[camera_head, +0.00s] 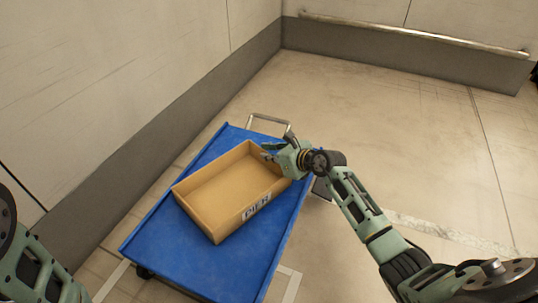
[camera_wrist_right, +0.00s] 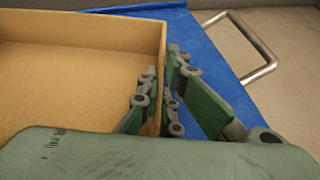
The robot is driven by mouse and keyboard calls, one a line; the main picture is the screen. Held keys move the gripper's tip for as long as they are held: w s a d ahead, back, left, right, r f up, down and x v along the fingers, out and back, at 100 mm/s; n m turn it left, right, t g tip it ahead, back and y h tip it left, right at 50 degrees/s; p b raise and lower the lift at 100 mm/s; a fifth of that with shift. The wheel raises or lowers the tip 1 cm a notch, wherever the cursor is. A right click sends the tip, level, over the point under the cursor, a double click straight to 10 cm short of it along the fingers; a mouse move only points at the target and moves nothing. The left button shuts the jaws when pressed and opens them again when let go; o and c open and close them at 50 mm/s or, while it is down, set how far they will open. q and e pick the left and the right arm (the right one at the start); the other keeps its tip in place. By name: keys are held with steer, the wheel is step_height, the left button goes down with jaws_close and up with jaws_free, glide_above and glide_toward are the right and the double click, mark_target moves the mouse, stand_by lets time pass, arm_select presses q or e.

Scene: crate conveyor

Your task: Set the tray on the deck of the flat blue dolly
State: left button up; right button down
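The tan tray (camera_head: 197,217), an open shallow box with a "PIER" label on its near right side, is over the deck of the flat blue dolly (camera_head: 155,243). It looks level and sits at or very near the deck; I cannot tell whether it touches everywhere. My right gripper (camera_head: 268,151) is at the tray's far right wall. In the right wrist view the fingers (camera_wrist_right: 160,92) straddle that wall of the tray (camera_wrist_right: 95,22), one inside and the others outside, close against it. The dolly's blue deck (camera_wrist_right: 195,40) shows beyond. My left gripper is out of view; only part of my left arm shows.
The dolly's metal handle (camera_head: 268,119) rises at its far end. A wall (camera_head: 110,70) runs along the left, and another with a rail (camera_head: 415,36) stands at the back. The floor (camera_head: 420,140) to the right is clear.

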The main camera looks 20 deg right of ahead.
steer(key=shift+f, duration=0.15)
steer(key=c, duration=1.9)
jaws_free()
steer(key=shift+o, duration=0.2)
steer(key=shift+s, duration=0.1)
